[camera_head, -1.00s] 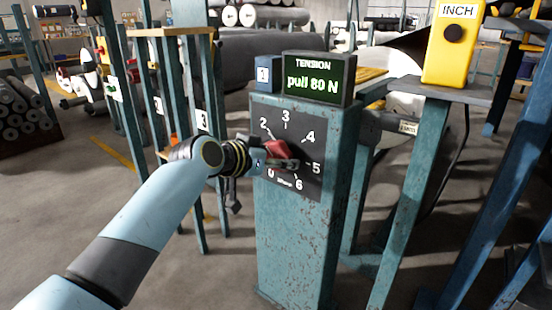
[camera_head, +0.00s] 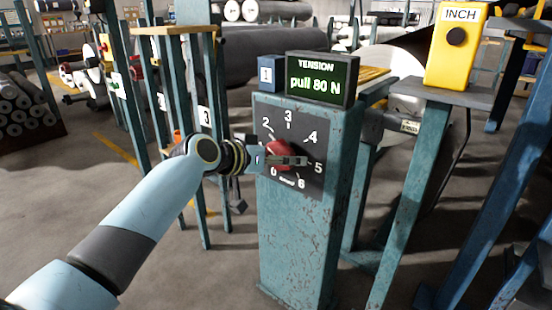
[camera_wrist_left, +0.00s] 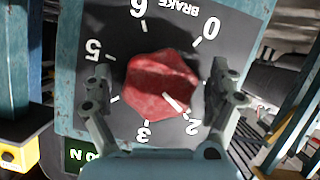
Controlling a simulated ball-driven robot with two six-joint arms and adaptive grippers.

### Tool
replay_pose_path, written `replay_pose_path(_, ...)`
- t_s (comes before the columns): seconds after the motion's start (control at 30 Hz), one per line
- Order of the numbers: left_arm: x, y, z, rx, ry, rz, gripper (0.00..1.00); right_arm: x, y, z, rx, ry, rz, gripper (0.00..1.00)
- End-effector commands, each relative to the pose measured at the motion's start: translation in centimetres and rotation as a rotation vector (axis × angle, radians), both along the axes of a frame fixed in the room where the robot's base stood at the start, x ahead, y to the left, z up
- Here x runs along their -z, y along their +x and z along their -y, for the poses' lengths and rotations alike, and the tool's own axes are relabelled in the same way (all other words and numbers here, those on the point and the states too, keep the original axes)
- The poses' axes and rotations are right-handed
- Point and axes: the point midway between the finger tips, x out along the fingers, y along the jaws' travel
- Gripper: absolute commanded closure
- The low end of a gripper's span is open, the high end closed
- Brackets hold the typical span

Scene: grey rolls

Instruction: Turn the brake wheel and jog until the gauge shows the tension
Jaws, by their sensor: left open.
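The red brake wheel (camera_head: 278,154) is a knob on a dark dial plate (camera_head: 313,180) numbered 0 to 6, on the front of a worn teal post. In the left wrist view the red knob (camera_wrist_left: 150,84) has a white pointer line directed close to the 2. My left gripper (camera_head: 288,160) is at the knob. Its fingers (camera_wrist_left: 160,88) are open, one on each side of the knob; I cannot tell whether they touch it. The tension gauge (camera_head: 318,80) on the post reads "pull 80 N" in green. The yellow INCH box (camera_head: 455,60) has a black button. My right gripper is out of view.
A small blue box marked 1 (camera_head: 266,75) sits beside the gauge. Teal stands (camera_head: 205,140) rise behind my left arm. Large grey rolls (camera_head: 270,52) lie behind the post.

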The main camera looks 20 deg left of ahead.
Motion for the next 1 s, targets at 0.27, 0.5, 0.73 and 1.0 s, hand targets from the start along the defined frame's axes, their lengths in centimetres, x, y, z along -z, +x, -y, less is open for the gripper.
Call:
replay_pose_path(0.27, -1.3, -3.1, -1.5, 0.0, 0.005, 0.001, 0.09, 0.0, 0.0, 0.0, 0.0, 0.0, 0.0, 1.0)
replay_pose_path(0.5, -3.2, -7.6, -3.5, 0.001, 0.006, -0.001, 0.09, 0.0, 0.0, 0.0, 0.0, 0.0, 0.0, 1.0)
replay_pose_path(0.73, -4.3, -9.9, -4.6, 0.0, 0.003, 0.0, 0.09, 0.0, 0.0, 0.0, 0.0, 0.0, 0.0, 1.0)
replay_pose_path(1.0, -4.5, -10.1, -4.6, 0.0, -0.001, 0.0, 0.09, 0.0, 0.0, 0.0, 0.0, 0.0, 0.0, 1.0)
